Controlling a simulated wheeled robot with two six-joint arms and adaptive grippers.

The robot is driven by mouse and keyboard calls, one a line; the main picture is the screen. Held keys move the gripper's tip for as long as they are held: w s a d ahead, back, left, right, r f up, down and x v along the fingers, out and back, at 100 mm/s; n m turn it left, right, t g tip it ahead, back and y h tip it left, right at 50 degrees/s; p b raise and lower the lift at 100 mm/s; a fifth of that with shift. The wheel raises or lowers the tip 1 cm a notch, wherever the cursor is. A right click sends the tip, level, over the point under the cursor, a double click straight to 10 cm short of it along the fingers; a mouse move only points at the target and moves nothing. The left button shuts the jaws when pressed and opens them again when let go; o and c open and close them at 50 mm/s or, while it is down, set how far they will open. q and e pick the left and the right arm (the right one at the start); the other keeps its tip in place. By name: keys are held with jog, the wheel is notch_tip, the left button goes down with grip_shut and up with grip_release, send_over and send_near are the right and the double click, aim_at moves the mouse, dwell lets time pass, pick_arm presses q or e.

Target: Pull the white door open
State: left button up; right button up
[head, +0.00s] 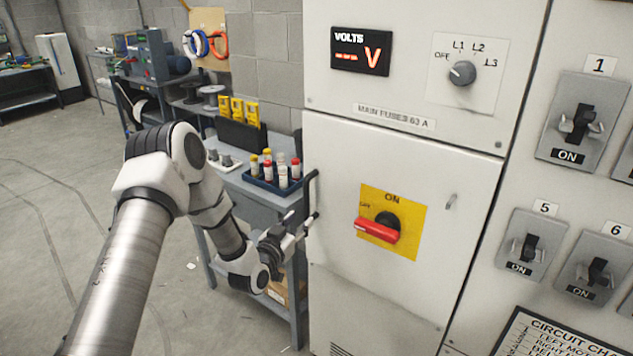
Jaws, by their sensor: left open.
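The white door (340,160) is the cabinet's front panel below the "MAIN FUSES 63 A" label and looks flush in its frame. My right gripper is not in view.
A workbench (262,196) with a blue tray (270,183) of bottles stands left of the cabinet, close behind my left arm. A voltmeter (361,52) and selector knob (462,73) sit above the door. Breaker switches (577,123) are at right. The left floor is open.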

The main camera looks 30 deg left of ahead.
aim_at(305, 201)
pick_arm(q)
jog(key=shift+y, duration=0.3)
jog(key=w, duration=0.2)
jog(key=w+a+r, duration=0.1)
jog(key=w, duration=0.1)
jog(key=w+r+p, duration=0.1)
jog(key=w, duration=0.1)
jog(key=shift+w+a+r, duration=0.2)
jog(key=shift+w+a, duration=0.1)
jog(key=shift+a, duration=0.1)
jog(key=shift+w+a+n, duration=0.1)
jog(key=shift+w+n, duration=0.2)
jog(key=shift+w, duration=0.05)
jog(key=shift+s+r, duration=0.1)
grip_shut()
